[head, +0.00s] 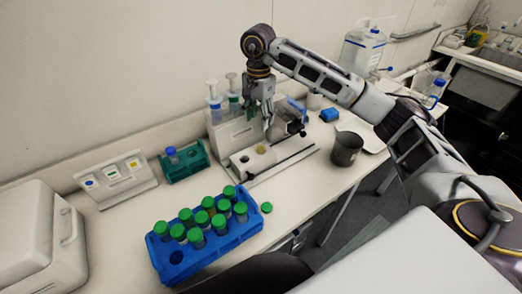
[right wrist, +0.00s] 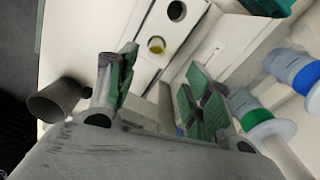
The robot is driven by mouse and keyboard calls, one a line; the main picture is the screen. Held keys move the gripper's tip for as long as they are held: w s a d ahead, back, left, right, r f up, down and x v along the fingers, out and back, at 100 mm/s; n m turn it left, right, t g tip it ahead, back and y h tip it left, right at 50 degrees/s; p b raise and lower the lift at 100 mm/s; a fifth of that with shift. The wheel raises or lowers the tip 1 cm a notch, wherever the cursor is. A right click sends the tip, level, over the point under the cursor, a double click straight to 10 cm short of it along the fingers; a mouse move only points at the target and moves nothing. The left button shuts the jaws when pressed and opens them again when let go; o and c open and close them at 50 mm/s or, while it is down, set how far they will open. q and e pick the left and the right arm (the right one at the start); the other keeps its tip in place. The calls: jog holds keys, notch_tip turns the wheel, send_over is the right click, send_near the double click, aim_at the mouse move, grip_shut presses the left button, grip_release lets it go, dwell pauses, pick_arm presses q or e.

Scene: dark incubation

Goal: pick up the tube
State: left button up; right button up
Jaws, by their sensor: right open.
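An uncapped tube with yellowish contents (head: 261,149) stands in a hole of the low white block (head: 290,152) on the bench. Its round open top also shows in the right wrist view (right wrist: 157,45), with an empty dark hole beside it. My right gripper (head: 262,122) hangs over the block, fingers pointing down, apart from the tube. In the right wrist view its two green-padded fingers (right wrist: 163,92) are spread with nothing between them. Other tubes with green caps (head: 196,234) stand in a blue rack (head: 160,262). A blue-capped tube (head: 171,153) stands in a green rack (head: 190,171). My left gripper is out of view.
A loose green cap (head: 266,207) lies right of the blue rack. A dark grey beaker (head: 346,150) stands near the bench edge. Pipettes hang on a white stand (head: 232,133) behind my right gripper. A white box (head: 30,240) and a sign panel (head: 115,178) are at left.

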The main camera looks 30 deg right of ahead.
aim_at(261, 138)
jog(key=shift+f, duration=2.5)
jog(key=shift+s+d+f+p, duration=0.1)
jog(key=shift+f+p, duration=0.2)
jog(key=shift+f, duration=0.15)
jog(key=shift+s+d+f+p, duration=0.1)
jog(key=shift+f+p, duration=0.15)
jog(key=shift+f, duration=0.15)
jog(key=shift+f+p, duration=0.4)
jog(key=shift+f, duration=1.35)
grip_shut()
